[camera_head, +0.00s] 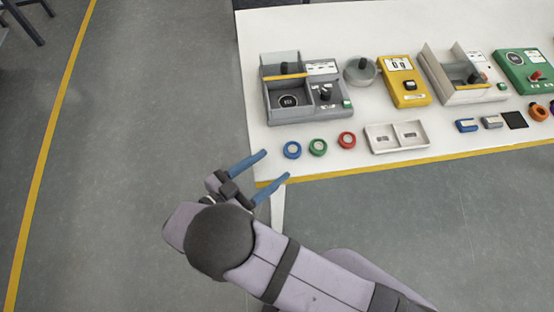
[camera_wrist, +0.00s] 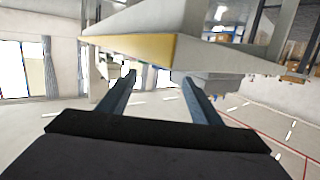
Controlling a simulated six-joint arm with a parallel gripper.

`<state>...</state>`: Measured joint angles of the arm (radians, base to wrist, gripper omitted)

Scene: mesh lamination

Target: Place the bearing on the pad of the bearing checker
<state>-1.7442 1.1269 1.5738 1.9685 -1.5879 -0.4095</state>
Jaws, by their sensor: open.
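Blue (camera_head: 292,143), green (camera_head: 311,148) and red (camera_head: 340,140) rings lie flat in a row near the table's front edge; they look like bearings, but I cannot tell which one is meant. Behind them stands a grey two-part device (camera_head: 272,117) with a round dark pad (camera_head: 288,101), a knob and a green button; it may be the bearing checker. The pad looks empty. My gripper (camera_head: 276,164) is open and empty, in front of the table's left corner and apart from the rings. Its blue fingers also show in the wrist view (camera_wrist: 158,78), with no ring between them.
The white table (camera_head: 262,160) has a yellow front edge.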

